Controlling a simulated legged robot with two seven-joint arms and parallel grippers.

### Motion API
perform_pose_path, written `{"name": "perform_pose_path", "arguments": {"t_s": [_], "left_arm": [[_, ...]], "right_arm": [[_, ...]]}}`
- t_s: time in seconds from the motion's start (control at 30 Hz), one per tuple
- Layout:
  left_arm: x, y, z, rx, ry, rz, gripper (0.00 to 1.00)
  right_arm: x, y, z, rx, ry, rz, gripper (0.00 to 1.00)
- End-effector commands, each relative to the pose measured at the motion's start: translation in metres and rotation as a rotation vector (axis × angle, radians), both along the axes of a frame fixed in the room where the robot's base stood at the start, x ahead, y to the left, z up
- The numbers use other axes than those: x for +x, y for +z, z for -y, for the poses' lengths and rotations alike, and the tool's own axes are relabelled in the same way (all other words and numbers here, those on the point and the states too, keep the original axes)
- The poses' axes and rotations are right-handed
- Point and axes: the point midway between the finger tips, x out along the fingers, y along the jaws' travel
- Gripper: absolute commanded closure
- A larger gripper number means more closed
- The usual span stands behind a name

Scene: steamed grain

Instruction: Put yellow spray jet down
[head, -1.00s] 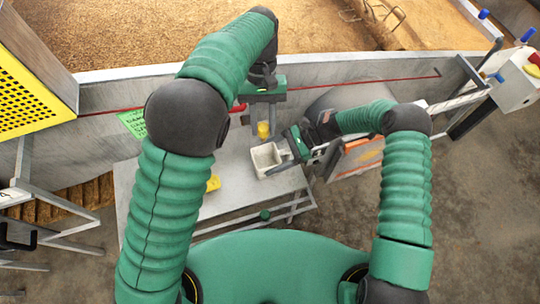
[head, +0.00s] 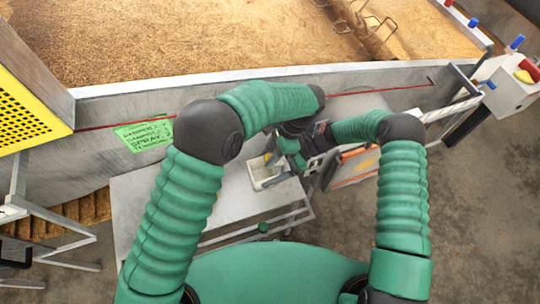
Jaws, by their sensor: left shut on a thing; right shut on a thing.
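The yellow spray jet (head: 267,157) is small and partly hidden. My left gripper (head: 272,152) is shut on it and holds it at the white box, over or in its opening; I cannot tell whether it touches the box. The white open box (head: 257,184) is above the right part of the grey table. My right gripper (head: 287,178) is shut on the right side of this box. My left arm hides part of the table, and the two grippers overlap closely in the view.
The grey table (head: 140,205) has bare room at the left. A metal wall (head: 230,82) with a green sign (head: 145,135) stands behind it, with grain beyond. A yellow perforated panel (head: 25,105) is at the left, a control box (head: 515,80) at the right.

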Motion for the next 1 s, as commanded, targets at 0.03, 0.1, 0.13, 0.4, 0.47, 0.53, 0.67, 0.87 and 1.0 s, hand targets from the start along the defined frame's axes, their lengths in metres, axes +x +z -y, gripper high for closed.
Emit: {"name": "perform_pose_path", "arguments": {"t_s": [0.03, 0.1, 0.13, 0.4, 0.47, 0.53, 0.67, 0.87, 1.0], "left_arm": [[0.000, -0.008, 0.000, 0.001, 0.000, -0.002, 1.00], [0.000, -0.010, 0.000, -0.001, 0.000, 0.000, 1.00], [0.000, -0.010, 0.000, -0.001, 0.001, 0.001, 1.00], [0.000, -0.014, 0.000, 0.000, 0.001, -0.001, 1.00], [0.000, -0.015, 0.000, 0.001, 0.001, -0.001, 1.00], [0.000, -0.017, 0.000, 0.001, 0.001, -0.001, 1.00], [0.000, -0.021, 0.000, 0.000, 0.002, 0.001, 1.00], [0.000, -0.021, 0.000, 0.000, 0.002, 0.001, 0.57], [0.000, -0.021, 0.000, 0.000, 0.002, 0.001, 0.49]], "right_arm": [[0.000, 0.000, 0.000, 0.000, 0.001, -0.001, 0.68], [0.000, 0.000, 0.000, 0.000, 0.001, -0.001, 0.68], [0.000, 0.000, 0.000, 0.000, 0.001, -0.001, 0.68], [0.000, -0.001, 0.000, 0.000, 0.001, -0.001, 0.68], [0.000, -0.001, 0.000, 0.000, 0.001, -0.001, 0.68], [-0.001, -0.001, 0.000, 0.000, 0.001, -0.001, 0.68], [-0.001, -0.001, 0.000, 0.000, 0.001, -0.001, 0.68], [-0.001, -0.001, 0.000, 0.000, 0.001, -0.001, 0.68], [-0.001, -0.001, 0.000, 0.000, 0.001, -0.001, 0.68]]}}
